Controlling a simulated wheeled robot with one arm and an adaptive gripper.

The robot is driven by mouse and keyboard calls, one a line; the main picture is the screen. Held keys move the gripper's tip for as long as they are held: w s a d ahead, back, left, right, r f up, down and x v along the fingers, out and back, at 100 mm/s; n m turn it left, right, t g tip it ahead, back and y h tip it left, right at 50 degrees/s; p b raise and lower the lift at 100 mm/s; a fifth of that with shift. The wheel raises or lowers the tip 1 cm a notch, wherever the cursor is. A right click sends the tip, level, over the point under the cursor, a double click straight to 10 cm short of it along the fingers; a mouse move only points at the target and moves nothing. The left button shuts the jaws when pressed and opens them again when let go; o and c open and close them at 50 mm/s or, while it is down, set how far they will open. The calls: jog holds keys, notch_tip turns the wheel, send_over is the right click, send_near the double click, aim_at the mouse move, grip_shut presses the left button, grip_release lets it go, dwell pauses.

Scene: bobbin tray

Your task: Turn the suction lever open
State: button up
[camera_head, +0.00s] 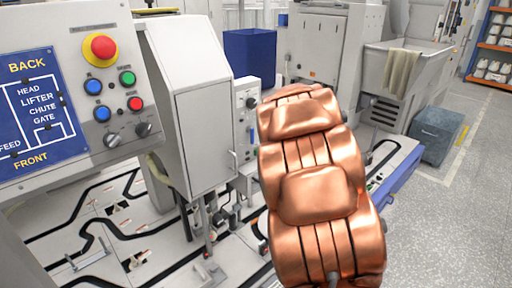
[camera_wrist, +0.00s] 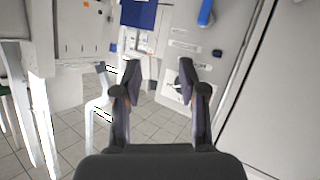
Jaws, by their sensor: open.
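My gripper (camera_wrist: 159,78) is open and empty in the wrist view, its two dark fingers apart. A pale panel (camera_wrist: 213,70) lies beyond the right finger, with small dark labels and a white plate partly hidden by that finger. A blue handle (camera_wrist: 205,13) shows at the top of this panel. In the head view, a narrow panel (camera_head: 247,115) on the machine carries a dial and small controls. I cannot tell for sure which part is the suction lever. My copper-coloured arm hides my gripper in the head view.
A control box (camera_head: 119,85) with a red emergency button (camera_head: 103,47) and coloured buttons stands at the left. A grey cabinet (camera_head: 205,135) stands beside the narrow panel. A blue bin (camera_head: 250,53) is behind. A grey crate (camera_head: 436,136) sits at right, near open floor.

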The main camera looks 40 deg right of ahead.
jog(key=w+d+f+n+t+y+b, duration=0.2)
jog(key=w+f+t+y+b, duration=0.1)
jog(key=f, duration=0.2)
jog(key=n+t+y+b, duration=0.2)
jog(key=y+b, duration=0.1)
jog(key=y, duration=0.3)
send_near(254, 138)
jog(key=shift+w+a, duration=0.25)
jog(key=shift+w, duration=1.15)
jog(key=shift+w+a, duration=0.25)
jog(key=shift+w, duration=1.15)
jog(key=shift+w+a, duration=0.3)
jog(key=shift+w, duration=1.15)
jog(key=shift+c, duration=0.4)
grip_shut()
